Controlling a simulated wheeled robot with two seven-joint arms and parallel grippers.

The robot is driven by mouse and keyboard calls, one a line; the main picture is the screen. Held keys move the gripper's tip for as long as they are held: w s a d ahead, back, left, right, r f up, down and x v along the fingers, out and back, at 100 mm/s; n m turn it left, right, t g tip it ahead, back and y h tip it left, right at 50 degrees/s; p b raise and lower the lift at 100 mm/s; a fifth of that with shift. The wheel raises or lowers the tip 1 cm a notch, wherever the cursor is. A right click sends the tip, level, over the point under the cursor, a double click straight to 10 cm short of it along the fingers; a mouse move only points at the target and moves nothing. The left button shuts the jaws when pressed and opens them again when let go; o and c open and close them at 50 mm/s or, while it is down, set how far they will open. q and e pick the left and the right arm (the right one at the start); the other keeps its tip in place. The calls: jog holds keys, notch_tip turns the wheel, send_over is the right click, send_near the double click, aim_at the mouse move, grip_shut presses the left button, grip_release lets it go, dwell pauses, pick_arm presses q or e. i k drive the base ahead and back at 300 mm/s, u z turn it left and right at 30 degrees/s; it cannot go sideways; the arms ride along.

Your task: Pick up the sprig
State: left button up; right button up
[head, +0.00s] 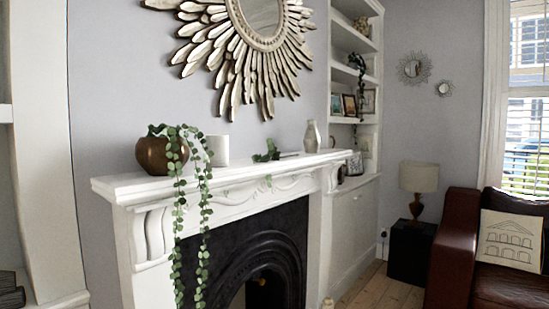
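A small green sprig (267,152) lies on the white mantel shelf (240,171), between the white cup and the pale vase. A bit of green also shows just below the shelf edge under it. A trailing green plant (180,192) hangs from a brown round pot (160,154) at the mantel's left end, its strands falling in front of the fireplace. Neither of my grippers is in the head view.
A white cup (218,151) and a pale vase (311,137) stand on the mantel. A sunburst mirror (236,60) hangs above. A dark fireplace (262,238) is below. A red-brown sofa (455,250) and lamp (418,180) stand right. Floorboards (375,287) show between.

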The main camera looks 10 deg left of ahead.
aim_at(278, 158)
jog(key=z, duration=0.05)
jog(key=i, duration=1.35)
jog(key=u, duration=4.55)
jog(key=k, duration=2.45)
jog(key=z, duration=1.15)
